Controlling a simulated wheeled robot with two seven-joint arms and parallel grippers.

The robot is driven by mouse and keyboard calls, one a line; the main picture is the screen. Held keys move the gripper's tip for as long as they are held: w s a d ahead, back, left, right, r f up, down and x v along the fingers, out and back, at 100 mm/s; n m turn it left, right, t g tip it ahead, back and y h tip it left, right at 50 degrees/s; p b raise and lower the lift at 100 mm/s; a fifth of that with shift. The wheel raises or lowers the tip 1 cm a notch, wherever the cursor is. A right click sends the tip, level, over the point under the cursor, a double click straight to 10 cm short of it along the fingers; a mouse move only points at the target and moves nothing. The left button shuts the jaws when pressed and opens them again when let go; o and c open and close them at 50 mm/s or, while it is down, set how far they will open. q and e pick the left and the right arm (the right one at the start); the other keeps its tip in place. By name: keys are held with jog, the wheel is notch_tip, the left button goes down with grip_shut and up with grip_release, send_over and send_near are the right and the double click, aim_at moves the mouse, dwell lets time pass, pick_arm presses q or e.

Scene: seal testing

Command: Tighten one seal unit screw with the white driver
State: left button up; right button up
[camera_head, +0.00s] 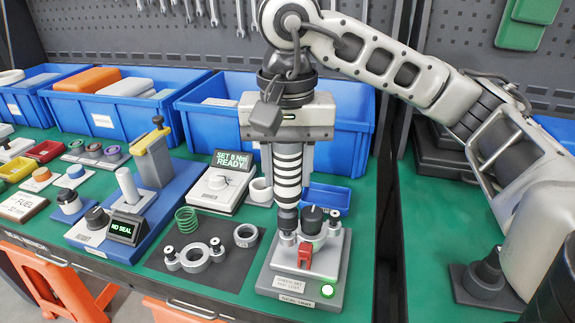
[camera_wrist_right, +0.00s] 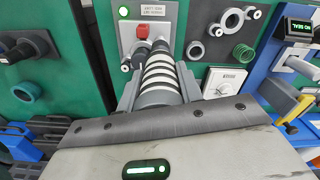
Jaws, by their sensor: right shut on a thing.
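My right gripper (camera_head: 288,160) points down and is shut on the white driver (camera_head: 288,178), which has dark bands and stands about upright. The driver's dark lower end is over the left side of the seal unit (camera_head: 338,262), at the left screw (camera_head: 288,238). I cannot tell whether the tip sits in the screw head. Another screw (camera_head: 333,217) stands on the unit's right side, beside a black knob (camera_head: 312,215). A red part (camera_head: 306,256) and a lit green lamp (camera_head: 327,290) are at the front. The driver also shows in the right wrist view (camera_wrist_right: 160,82). My left gripper is out of view.
A dark mat (camera_head: 225,278) left of the unit holds a grey flange, a ring and a green spring. A device reading "SET 8 Nm READY" (camera_head: 233,160) stands behind it. A "NO SEAL" display (camera_head: 123,229) is further left. Blue bins (camera_head: 340,120) line the back.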

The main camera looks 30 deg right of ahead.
aim_at(287, 146)
jog(key=shift+f+b, duration=0.65)
jog(key=shift+b, duration=0.3)
dwell(2.5)
dwell(0.5)
jog(key=shift+f, duration=0.15)
dwell(0.5)
notch_tip(287, 146, up, 4)
jog(key=p, duration=0.3)
jog(key=shift+p, duration=0.35)
jog(key=shift+r+p, duration=0.45)
jog(key=shift+r, duration=0.15)
